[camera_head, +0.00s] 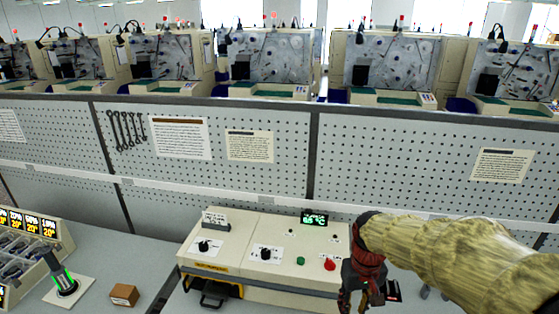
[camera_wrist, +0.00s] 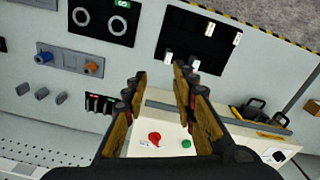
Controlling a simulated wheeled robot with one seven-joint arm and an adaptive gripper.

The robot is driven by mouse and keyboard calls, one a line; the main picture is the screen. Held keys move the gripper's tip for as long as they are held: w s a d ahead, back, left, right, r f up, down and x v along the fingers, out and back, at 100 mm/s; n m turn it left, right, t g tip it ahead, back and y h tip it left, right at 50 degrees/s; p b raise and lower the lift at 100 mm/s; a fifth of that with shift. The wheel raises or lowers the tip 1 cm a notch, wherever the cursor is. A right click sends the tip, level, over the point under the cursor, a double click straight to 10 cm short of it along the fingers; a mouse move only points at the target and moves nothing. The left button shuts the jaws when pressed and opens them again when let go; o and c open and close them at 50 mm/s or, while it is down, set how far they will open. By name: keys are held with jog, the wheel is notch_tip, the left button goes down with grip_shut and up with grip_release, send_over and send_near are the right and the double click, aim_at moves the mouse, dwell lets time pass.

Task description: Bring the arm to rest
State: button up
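My arm, in a pale yellow sleeve, reaches in from the right in the head view. My gripper (camera_head: 361,300) points down in front of the right end of the cream control box (camera_head: 240,235). In the wrist view my gripper (camera_wrist: 160,85) has its two fingers apart with nothing between them. The red button (camera_wrist: 154,137) and green button (camera_wrist: 186,144) of the box show between and below the fingers. In the head view the red button (camera_head: 330,264) is just left of my gripper.
A small brown block (camera_head: 124,295) and a spindle on a white base (camera_head: 68,289) stand left on the grey table. A black plate (camera_wrist: 200,43) with pale pegs lies beyond my fingers. A perforated panel (camera_head: 215,185) rises behind the box.

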jog(key=s+f+t+b, duration=0.1)
jog(key=s+t+b, duration=0.1)
jog(key=s+b, duration=0.6)
jog(key=s+f+m+t+b, duration=0.1)
jog(key=s+f+t+b, duration=0.1)
jog(key=s+b, duration=0.5)
jog(key=shift+s+f+t+b, duration=0.25)
jog(key=shift+s+t+b, duration=0.1)
jog(key=shift+s+t, duration=0.35)
jog(key=shift+d, duration=0.1)
